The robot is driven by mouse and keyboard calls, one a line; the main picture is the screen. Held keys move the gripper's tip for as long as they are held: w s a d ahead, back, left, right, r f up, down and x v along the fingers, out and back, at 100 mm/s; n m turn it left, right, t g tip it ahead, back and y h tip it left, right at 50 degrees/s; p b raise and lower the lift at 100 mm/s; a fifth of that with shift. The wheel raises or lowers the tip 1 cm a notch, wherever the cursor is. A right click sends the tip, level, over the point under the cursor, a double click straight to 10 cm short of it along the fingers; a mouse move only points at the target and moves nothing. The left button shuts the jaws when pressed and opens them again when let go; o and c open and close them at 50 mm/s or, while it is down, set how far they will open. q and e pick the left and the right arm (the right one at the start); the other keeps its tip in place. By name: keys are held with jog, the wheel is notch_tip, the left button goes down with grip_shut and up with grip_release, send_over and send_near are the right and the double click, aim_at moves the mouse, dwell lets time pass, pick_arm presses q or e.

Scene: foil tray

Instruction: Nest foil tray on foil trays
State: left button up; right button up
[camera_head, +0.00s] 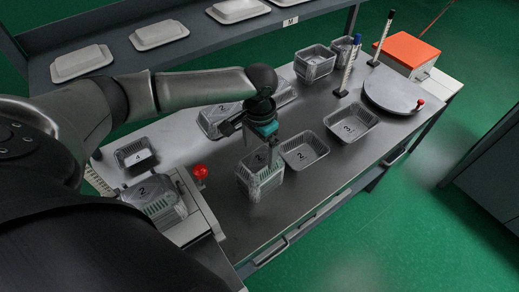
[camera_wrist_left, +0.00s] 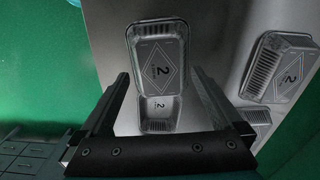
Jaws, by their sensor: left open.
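A tall stack of foil trays (camera_head: 262,182), its top tray marked 2, stands near the table's front edge; it seems to be the large tray in the wrist view (camera_wrist_left: 157,65). The gripper partly hides the stack's top. Contact with the stack cannot be told. My right gripper is not in view.
A tray marked 3 (camera_head: 352,124) lies farther right, near a round plate (camera_head: 393,94). More foil trays (camera_head: 213,121) stand behind my gripper. A red knob (camera_head: 200,172) sits on the left. Upright posts and an orange box (camera_head: 406,50) stand at the back.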

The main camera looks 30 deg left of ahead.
aim_at(260, 159)
pick_arm(q)
notch_tip(260, 159, up, 15)
jog(key=p, duration=0.1)
jog(key=shift+f+p, duration=0.15)
jog(key=shift+p, duration=0.15)
jog(key=shift+d+f, duration=0.1)
dwell(0.4)
